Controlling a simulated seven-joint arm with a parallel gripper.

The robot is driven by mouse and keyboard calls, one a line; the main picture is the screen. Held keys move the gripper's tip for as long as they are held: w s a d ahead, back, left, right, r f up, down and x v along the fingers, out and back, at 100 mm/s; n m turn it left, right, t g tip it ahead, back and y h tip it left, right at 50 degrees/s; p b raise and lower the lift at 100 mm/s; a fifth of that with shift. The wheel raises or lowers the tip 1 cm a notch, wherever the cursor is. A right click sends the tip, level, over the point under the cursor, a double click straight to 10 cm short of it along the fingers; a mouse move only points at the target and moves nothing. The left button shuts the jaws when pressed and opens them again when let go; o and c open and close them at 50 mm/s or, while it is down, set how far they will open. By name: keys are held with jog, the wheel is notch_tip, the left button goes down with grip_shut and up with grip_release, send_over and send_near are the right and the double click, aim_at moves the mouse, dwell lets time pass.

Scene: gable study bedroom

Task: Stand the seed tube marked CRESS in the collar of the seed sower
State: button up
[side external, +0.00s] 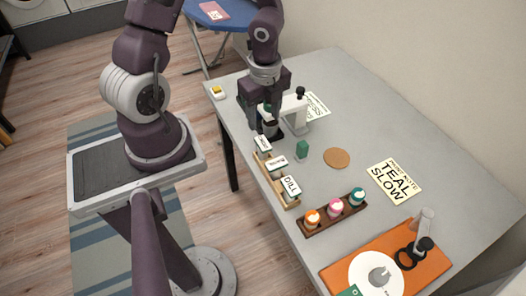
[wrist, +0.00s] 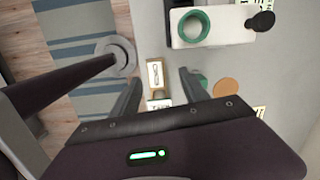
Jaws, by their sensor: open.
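My gripper (side external: 271,131) points down over the far end of a wooden rack, its fingers apart. In the wrist view a labelled tube (wrist: 155,74) shows between the open fingers (wrist: 160,76), with no visible contact; its small lettering is hard to read. A second label (wrist: 158,103) is partly hidden by the gripper body. In the side view the rack (side external: 283,203) holds a far tube (side external: 263,145), a middle tube (side external: 277,161) and a near tube marked DILL (side external: 291,186). The white seed sower (wrist: 215,30) has an empty-looking green collar (wrist: 193,25); it also shows behind the gripper (side external: 296,108).
A green block (side external: 302,150) and a round tan disc (side external: 336,158) lie right of the rack. Three coloured bottles (side external: 335,208) stand nearer in a brown holder (side external: 315,225). An orange board (side external: 437,262) fills the near corner. A card (side external: 318,104) lies behind the sower.

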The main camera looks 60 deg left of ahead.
aim_at(263, 142)
jog(key=shift+m+h, duration=0.5)
jog(key=shift+m, duration=0.3)
jog(key=f, duration=0.3)
jog(key=d+f, duration=0.1)
jog(key=shift+s+d+f, duration=0.1)
jog(key=shift+s+f, duration=0.1)
jog(key=shift+s, duration=0.1)
jog(key=shift+g, duration=0.3)
jog(key=f, duration=0.4)
jog(key=shift+s+f, duration=0.2)
jog(key=shift+w+f, duration=0.1)
jog(key=shift+f, duration=0.4)
grip_shut()
